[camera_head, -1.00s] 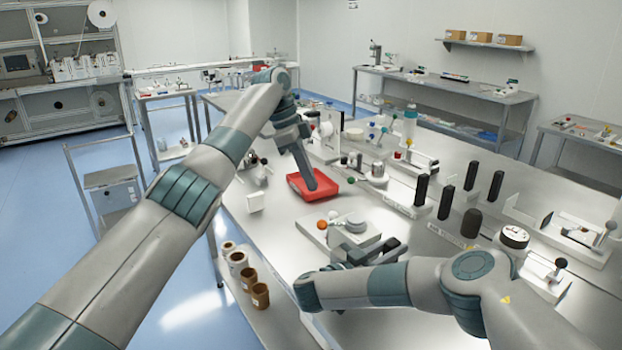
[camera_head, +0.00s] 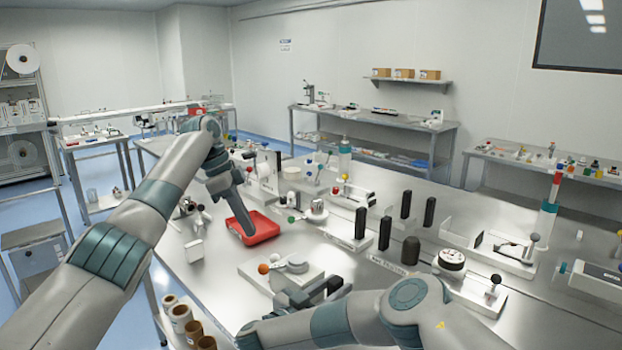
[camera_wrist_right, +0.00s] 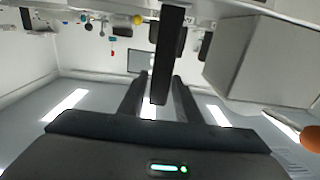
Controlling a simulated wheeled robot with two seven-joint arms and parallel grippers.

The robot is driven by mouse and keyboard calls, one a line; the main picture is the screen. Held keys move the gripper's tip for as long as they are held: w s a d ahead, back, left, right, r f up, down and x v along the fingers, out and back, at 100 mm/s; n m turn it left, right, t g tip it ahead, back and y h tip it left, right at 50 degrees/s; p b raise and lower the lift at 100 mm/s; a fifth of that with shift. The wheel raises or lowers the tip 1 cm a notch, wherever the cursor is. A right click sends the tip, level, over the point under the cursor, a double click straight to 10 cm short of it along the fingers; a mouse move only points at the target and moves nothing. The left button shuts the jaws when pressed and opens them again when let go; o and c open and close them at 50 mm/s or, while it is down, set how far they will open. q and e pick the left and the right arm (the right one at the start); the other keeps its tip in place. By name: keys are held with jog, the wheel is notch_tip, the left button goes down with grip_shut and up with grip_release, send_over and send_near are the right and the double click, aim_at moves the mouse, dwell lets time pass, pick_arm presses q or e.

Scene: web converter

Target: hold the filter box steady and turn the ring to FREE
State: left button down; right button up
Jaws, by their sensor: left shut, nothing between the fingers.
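A pale block with a round grey piece (camera_head: 293,264) on top stands on a flat plate (camera_head: 250,272) with an orange ball (camera_head: 263,268). It may be the filter box with its ring; I read no FREE mark. In the right wrist view a pale block (camera_wrist_right: 265,60) and the orange ball (camera_wrist_right: 309,138) are at the right. My right gripper (camera_head: 308,294) is beside the block's near side, fingers apart; they also show in the wrist view (camera_wrist_right: 160,95), a dark bar (camera_wrist_right: 170,40) between or beyond them. My left gripper (camera_head: 246,232) is shut and empty over the red tray.
The red tray (camera_head: 262,228) lies behind the block. A small white box (camera_head: 194,251) is to its left. Black posts (camera_head: 385,232) and a round dial (camera_head: 452,259) stand to the right. Brown rolls (camera_head: 181,317) line the table's left side.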

jog(key=shift+o, duration=0.7)
jog(key=shift+w, duration=0.15)
jog(key=shift+r, duration=0.15)
jog(key=shift+s+a, duration=0.2)
jog(key=shift+s, duration=0.05)
jog(key=shift+v, duration=1.2)
jog(key=v, duration=0.9)
jog(key=shift+a+f, duration=0.1)
jog(key=shift+f, duration=0.15)
